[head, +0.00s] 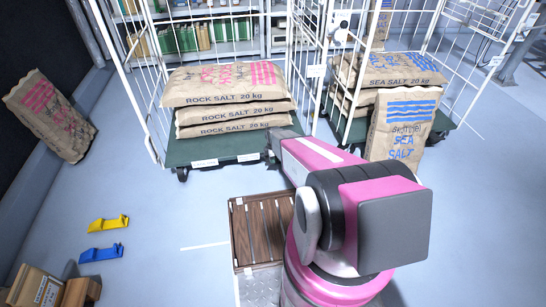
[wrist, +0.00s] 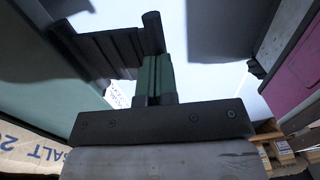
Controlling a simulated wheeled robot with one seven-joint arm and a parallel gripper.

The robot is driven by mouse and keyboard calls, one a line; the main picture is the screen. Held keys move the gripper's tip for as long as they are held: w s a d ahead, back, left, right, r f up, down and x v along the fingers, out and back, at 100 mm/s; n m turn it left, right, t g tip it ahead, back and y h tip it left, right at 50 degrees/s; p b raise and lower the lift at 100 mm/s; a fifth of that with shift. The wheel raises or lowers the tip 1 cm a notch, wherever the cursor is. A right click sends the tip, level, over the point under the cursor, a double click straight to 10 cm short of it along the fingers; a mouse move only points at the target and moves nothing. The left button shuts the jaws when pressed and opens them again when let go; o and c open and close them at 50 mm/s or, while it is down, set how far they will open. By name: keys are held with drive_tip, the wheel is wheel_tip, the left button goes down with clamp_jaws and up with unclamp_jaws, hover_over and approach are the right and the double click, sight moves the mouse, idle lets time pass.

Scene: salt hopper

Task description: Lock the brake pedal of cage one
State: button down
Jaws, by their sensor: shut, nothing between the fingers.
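Two white wire roll cages stand ahead in the head view, the left cage (head: 153,95) with rock salt sacks and the right cage (head: 412,68) with sea salt sacks. Which is cage one I cannot read. In the wrist view, my gripper (wrist: 156,62) is shut and empty. Its fingertips are close to a dark ribbed part (wrist: 105,50), which looks like a brake pedal. Whether they touch, and whether the pedal is up or down, I cannot tell. In the head view, my arm ends at the front right of the left cage's green base (head: 222,150) and hides the pedal.
A yellow chock (head: 108,223) and a blue chock (head: 103,253) lie on the floor at left. A salt sack (head: 50,115) leans on the left wall. Another sack (head: 402,125) stands before the right cage. A wooden slatted platform (head: 262,230) lies beside my arm.

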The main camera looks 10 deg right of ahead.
idle(0.4)
drive_tip(key=shift+s+f+t, duration=0.4)
drive_tip(key=shift+f+t, duration=0.1)
drive_tip(key=shift+t, duration=0.1)
drive_tip(key=shift+s+f+t, duration=0.2)
drive_tip(key=shift+f+t, duration=0.85)
drive_tip(key=shift+f, duration=0.25)
drive_tip(key=shift+s+f+t, duration=0.2)
drive_tip(key=shift+f+t, duration=0.85)
drive_tip(key=shift+f, duration=0.2)
drive_tip(key=shift+f, duration=0.15)
